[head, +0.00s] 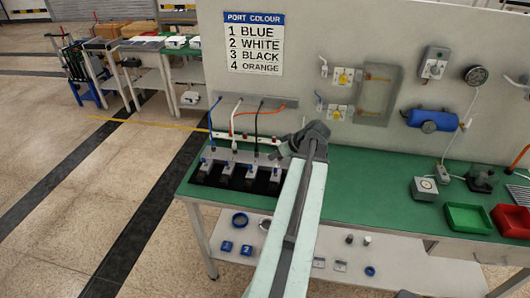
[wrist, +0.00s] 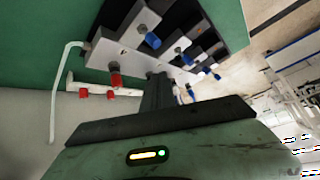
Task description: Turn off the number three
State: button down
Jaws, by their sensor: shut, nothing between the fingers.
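A sign (head: 253,44) on the back panel lists port 3 as black, with 1 blue, 2 white and 4 orange. Below it a black hose (head: 258,120) hangs from a grey bar toward a row of grey valve units (head: 250,172) in a dark tray on the green bench. My gripper (head: 284,152) is above the right end of the row, shut and empty. Its dark fingers (wrist: 158,92) also show in the wrist view, apart from the knobs.
A white rail with red fittings (wrist: 97,93) runs behind the units. Blue, white and orange hoses hang close by. A blue cylinder (head: 432,119), a green bin (head: 467,219) and a red bin (head: 512,222) are to the right. The bench middle is clear.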

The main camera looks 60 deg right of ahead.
jog(key=p+v, duration=0.1)
jog(key=v, duration=0.3)
jog(key=shift+s+a+f+p, duration=0.15)
jog(key=shift+s+a+p, duration=0.15)
jog(key=shift+a+p, duration=0.1)
jog(key=w+a+f+n+g+y, duration=0.15)
jog(key=w+a+n+y, duration=0.5)
jog(key=w+a, duration=2.2)
jog(key=s+a+f+n+g+h, duration=0.1)
jog(key=a+f+g+h, duration=0.15)
jog(key=a, duration=1.35)
jog(key=a+f+n+g+h, duration=0.15)
jog(key=a+g, duration=0.25)
jog(key=a, duration=1.1)
jog(key=d+m, duration=0.1)
jog(key=s+d+m+h, duration=0.1)
jog(key=m, duration=0.1)
jog(key=d+m, duration=0.1)
jog(key=m, duration=0.1)
jog(key=shift+s+d+f+h, duration=0.25)
jog(key=shift+d+f+h, duration=0.05)
jog(key=shift+d+h, duration=0.1)
